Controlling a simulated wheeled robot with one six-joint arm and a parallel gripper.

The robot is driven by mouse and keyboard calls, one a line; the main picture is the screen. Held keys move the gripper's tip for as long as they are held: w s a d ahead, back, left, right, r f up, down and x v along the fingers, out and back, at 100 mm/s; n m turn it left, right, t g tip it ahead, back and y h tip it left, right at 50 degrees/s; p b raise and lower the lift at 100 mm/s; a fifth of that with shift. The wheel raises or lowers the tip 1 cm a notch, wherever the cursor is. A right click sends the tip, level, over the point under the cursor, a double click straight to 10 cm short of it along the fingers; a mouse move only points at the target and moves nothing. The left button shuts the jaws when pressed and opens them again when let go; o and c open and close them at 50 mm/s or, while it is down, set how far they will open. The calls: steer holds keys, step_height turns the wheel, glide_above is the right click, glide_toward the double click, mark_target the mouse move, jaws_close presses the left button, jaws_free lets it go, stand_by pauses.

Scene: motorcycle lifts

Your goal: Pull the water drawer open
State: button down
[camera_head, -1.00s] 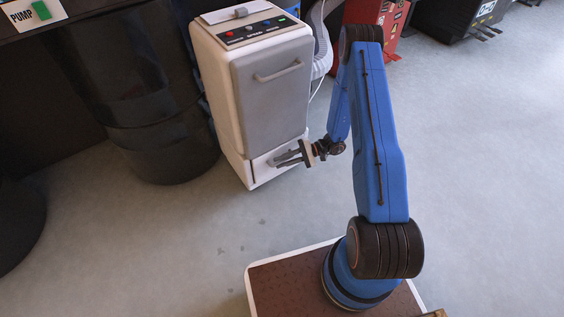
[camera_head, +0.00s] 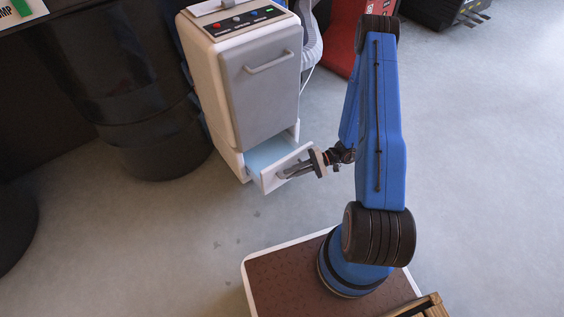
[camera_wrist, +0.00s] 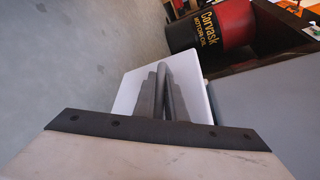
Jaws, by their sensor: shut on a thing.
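The water drawer (camera_head: 270,157) is at the bottom of a white cabinet-like machine (camera_head: 218,90) in the head view. It stands partly out, and its light blue inside shows behind the white front. My gripper (camera_head: 283,173) is at the drawer front from the right, shut on the drawer's handle. In the wrist view the white drawer front (camera_wrist: 197,98) lies straight ahead, with the fingers (camera_wrist: 160,95) against it. The handle itself is mostly hidden by the fingers.
A black barrel (camera_head: 150,110) stands left of the machine. The grey floor before the drawer is clear up to my base. Oil spots mark the floor.

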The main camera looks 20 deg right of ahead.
steer(key=s+d, duration=0.2)
steer(key=s, duration=0.4)
steer(key=shift+s, duration=0.15)
steer(key=shift+d, duration=0.1)
steer(key=c, duration=2.1)
jaws_free()
steer(key=v, duration=1.7)
steer(key=shift+d, duration=0.25)
